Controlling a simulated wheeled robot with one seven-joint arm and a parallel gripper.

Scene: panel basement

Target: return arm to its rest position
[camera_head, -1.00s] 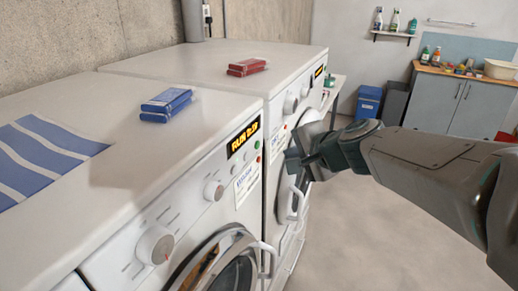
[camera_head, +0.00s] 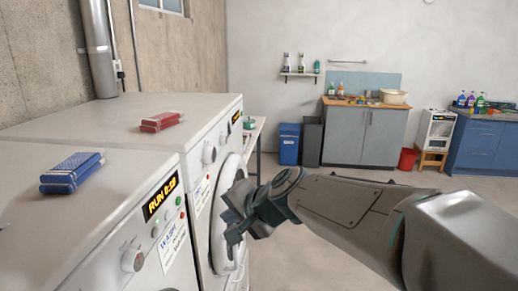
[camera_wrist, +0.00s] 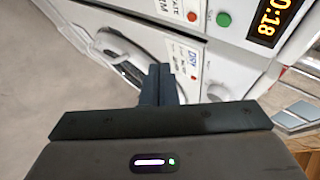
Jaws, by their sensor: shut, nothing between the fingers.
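My gripper (camera_head: 233,232) is in front of the washing machines in the head view, at the end of my arm reaching in from the right. It is shut and empty. In the wrist view its fingers (camera_wrist: 158,84) are together, pointing toward the machine fronts. The near machine (camera_head: 20,228) has a lit display (camera_head: 161,198) reading RUN. The far machine (camera_head: 60,118) stands behind it, with its round door partly hidden by my gripper. I cannot tell from the head view whether the fingers touch the door; they appear apart from it.
A blue box (camera_head: 72,172) lies on the near machine and a red box (camera_head: 161,121) on the far one. A blue bin (camera_head: 289,146), a grey cabinet (camera_head: 365,137), a red bucket (camera_head: 407,159) and a blue cabinet (camera_head: 486,148) line the back wall. The floor (camera_head: 330,275) is open.

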